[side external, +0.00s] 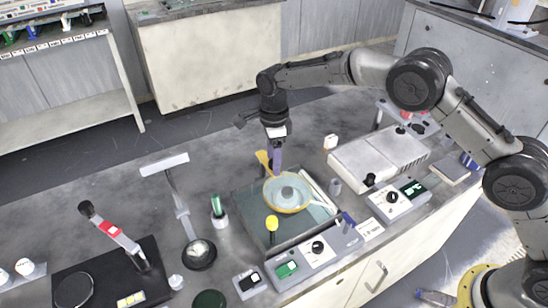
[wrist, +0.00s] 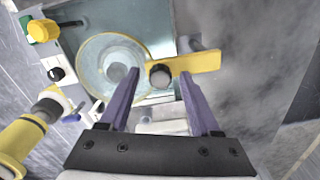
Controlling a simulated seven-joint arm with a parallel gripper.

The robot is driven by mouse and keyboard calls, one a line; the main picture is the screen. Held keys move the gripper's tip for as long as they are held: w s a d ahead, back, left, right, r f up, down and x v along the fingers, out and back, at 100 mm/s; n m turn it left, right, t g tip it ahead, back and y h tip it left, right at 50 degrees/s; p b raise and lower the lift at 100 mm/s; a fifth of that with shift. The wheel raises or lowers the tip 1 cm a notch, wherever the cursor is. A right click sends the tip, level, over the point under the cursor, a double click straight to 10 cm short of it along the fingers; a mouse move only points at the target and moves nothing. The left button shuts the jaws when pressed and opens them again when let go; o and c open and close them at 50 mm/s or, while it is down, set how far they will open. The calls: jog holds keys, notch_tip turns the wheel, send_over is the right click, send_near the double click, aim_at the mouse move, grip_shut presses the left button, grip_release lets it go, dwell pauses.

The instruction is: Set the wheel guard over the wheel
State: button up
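The wheel guard (side external: 287,204) is a clear round cover with a yellow rim and a flat yellow arm at the back; it also shows in the wrist view (wrist: 100,48). A dark round knob (wrist: 160,75) stands on the yellow arm (wrist: 198,65). A grey hub (side external: 287,192) shows through the clear cover, on the glassy station at the middle of the bench. Whether the guard rests fully over the wheel, I cannot tell. My gripper (wrist: 158,82) is open, its purple fingers on either side of the knob with visible gaps. It points down at the guard's back edge.
A yellow knob (side external: 271,223) stands at the station's front left. Switch boxes (side external: 318,249) line the front edge. A white machine (side external: 375,158) is at the right. A black dish (side external: 199,254) and a green-topped bottle (side external: 217,208) stand left. Bench behind the station is clear.

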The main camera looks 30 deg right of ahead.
notch_tip(320, 180, up, 14)
dwell(0.7)
jog(key=shift+f, duration=0.15)
